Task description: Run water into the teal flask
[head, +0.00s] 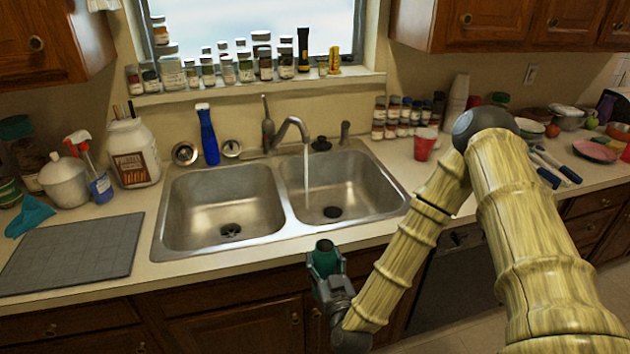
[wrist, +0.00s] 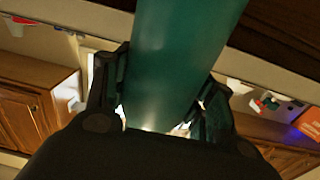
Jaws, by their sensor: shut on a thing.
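The teal flask (head: 325,259) is in my gripper, below and in front of the sink's front edge in the head view. My gripper (head: 328,280) is shut on it.
The left basin (head: 222,205) is empty. A grey mat (head: 72,254) lies on the left counter. A blue bottle (head: 208,135) stands behind the sink. A red cup (head: 425,146) and small jars (head: 393,118) stand right of the sink. Blue-handled utensils (head: 556,168) lie further right.

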